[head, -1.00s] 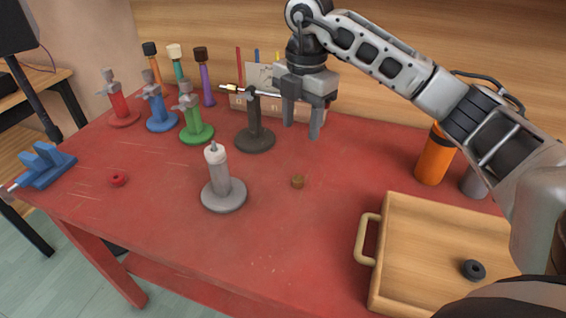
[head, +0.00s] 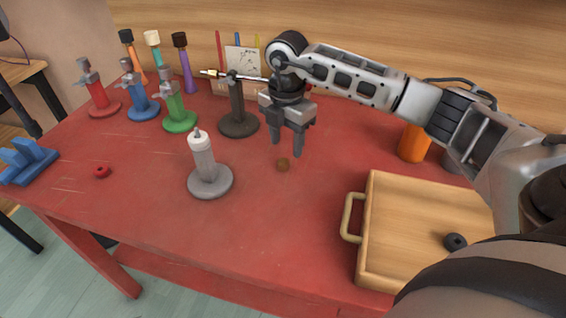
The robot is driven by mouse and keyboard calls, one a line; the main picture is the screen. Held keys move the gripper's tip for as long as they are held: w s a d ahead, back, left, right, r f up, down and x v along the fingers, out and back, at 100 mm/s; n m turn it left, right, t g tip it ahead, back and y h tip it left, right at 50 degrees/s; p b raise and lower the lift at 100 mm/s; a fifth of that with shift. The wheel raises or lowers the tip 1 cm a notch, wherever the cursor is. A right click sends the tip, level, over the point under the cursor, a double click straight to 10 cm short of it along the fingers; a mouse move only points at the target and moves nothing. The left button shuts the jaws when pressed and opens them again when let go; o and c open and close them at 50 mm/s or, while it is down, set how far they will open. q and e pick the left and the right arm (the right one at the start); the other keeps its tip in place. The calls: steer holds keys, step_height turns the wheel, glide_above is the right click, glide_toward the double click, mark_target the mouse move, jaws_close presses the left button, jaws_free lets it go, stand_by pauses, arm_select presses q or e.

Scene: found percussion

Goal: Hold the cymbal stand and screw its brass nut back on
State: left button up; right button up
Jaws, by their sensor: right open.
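The small brass nut (head: 283,164) lies on the red table right of the grey stand. The grey stand (head: 204,160), which looks like the cymbal stand, is upright on its round base, with a white collar and a short bare tip on top. My right gripper (head: 286,149) is open and empty, pointing down just above and slightly behind the nut, fingers apart from it. My left gripper is not in view, and nothing holds the stand.
A dark stand (head: 238,108) with a horizontal rod stands behind. Red (head: 98,90), blue (head: 138,95) and green (head: 177,105) stands are at back left. A red ring (head: 101,171) lies left.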

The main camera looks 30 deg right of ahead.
mark_target(283, 161)
steer(key=shift+f, duration=0.35)
steer(key=shift+w+a+f+p, duration=0.1)
steer(key=shift+w+f+p, duration=0.15)
steer(key=shift+f, duration=1.05)
steer(key=shift+w+a+f+p, duration=0.1)
steer(key=shift+f+p, duration=0.1)
steer(key=shift+f, duration=1.1)
steer(key=c, duration=1)
